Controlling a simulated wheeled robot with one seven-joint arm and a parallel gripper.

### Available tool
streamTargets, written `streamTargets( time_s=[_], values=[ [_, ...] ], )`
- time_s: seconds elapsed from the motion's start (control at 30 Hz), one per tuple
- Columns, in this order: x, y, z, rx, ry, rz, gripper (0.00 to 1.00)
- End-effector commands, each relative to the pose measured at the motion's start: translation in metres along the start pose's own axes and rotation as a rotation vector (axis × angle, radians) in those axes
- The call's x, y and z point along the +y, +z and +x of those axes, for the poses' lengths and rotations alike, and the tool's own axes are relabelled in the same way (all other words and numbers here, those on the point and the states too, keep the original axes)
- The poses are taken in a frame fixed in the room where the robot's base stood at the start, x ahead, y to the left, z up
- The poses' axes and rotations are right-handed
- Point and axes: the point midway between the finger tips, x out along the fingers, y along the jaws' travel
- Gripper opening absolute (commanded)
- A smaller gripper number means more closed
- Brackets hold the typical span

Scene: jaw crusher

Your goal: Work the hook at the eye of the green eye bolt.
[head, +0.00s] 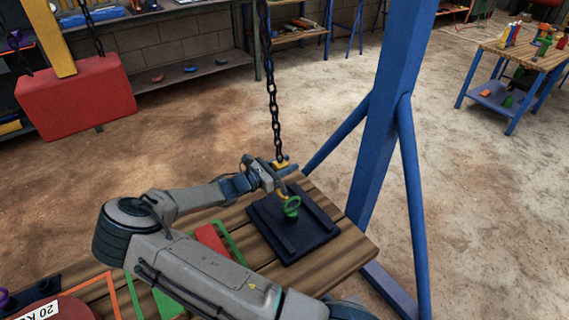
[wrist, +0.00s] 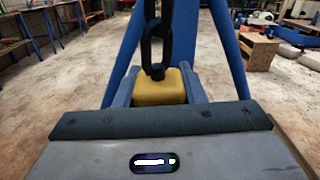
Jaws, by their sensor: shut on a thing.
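The green eye bolt (head: 291,207) stands on a dark plate (head: 265,218) on the wooden bench, its ring upright. My gripper (head: 281,168) is shut on the yellow hook block (head: 279,164), which hangs from a dark chain (head: 274,100). In the wrist view the block (wrist: 158,88) sits between my fingers with the chain (wrist: 157,45) rising from its top. In the head view the yellow hook (head: 283,194) shows below my gripper, right by the green ring. Whether it passes through the eye or only lies beside it, I cannot tell.
A blue post with braces (head: 385,110) rises right behind the bench. A red block (head: 75,95) hangs at the upper left. Red and green pieces (head: 212,238) lie on the bench (head: 340,250) left of the plate. A side table (head: 520,62) stands far right.

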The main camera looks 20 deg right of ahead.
Motion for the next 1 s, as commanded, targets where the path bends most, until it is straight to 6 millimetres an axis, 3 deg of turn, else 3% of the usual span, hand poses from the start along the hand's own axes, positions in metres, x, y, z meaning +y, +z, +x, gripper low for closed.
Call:
streamTargets(
  time_s=[0.6,1.0],
  values=[
    [-0.029,0.002,0.000,-0.002,-0.001,0.000,0.00],
    [-0.031,0.001,0.000,-0.002,-0.001,0.001,0.00]
  ],
)
